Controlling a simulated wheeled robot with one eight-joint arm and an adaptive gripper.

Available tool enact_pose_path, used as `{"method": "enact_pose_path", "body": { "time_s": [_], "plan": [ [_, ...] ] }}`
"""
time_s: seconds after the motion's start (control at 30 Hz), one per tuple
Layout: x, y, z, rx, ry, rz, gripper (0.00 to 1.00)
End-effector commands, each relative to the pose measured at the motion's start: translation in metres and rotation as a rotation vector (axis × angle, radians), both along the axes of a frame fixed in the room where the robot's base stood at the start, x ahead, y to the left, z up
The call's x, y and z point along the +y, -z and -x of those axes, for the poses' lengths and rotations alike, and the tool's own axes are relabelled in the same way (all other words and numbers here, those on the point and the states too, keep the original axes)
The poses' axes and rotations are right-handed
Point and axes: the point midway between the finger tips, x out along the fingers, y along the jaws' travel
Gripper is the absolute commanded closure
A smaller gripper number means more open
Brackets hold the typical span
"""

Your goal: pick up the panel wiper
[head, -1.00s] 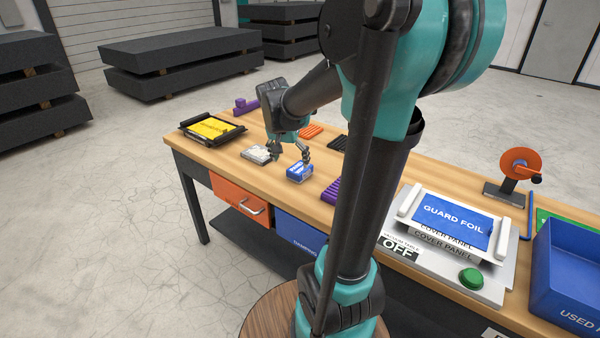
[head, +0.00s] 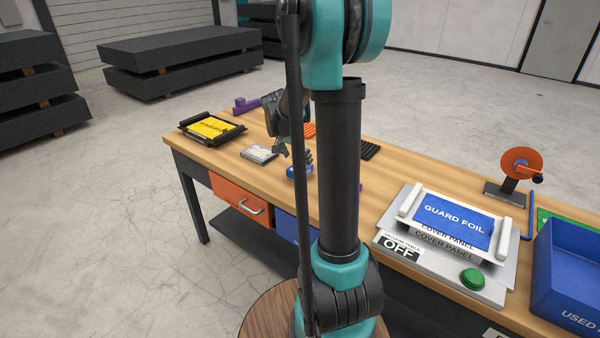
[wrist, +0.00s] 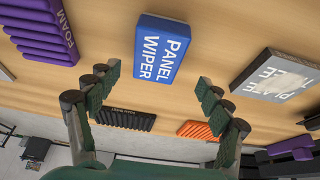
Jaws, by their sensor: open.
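The panel wiper (wrist: 161,48) is a blue block with white "PANEL WIPER" lettering. It lies on the wooden table, ahead of my gripper (wrist: 158,78) in the wrist view. My gripper is open, with one finger on each side of the picture and empty space between the tips. The wiper's near end lies just beyond the gap between the fingertips, with no visible contact. In the head view the wiper (head: 291,171) shows only in part, because my arm and fingers cover some of it.
A purple foam block (wrist: 42,27) lies left of the wiper, and a grey plate (wrist: 275,75) lies to the right. The yellow-filled tray (head: 211,128) and vacuum table (head: 398,240) stand farther off.

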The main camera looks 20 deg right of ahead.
Motion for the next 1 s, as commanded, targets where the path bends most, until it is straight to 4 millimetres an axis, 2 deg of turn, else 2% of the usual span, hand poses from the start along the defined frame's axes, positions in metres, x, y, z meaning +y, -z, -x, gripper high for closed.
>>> {"method": "enact_pose_path", "body": {
  "time_s": [0.17, 0.5, 0.8, 1.0],
  "plan": [
    [-0.003, 0.010, -0.001, 0.000, 0.000, 0.000, 0.21],
    [-0.017, 0.050, -0.005, 0.000, 0.000, 0.000, 0.21],
    [-0.018, 0.054, -0.006, 0.000, -0.001, 0.000, 0.21],
    [-0.018, 0.054, -0.006, 0.000, -0.001, 0.000, 0.44]
  ]
}}
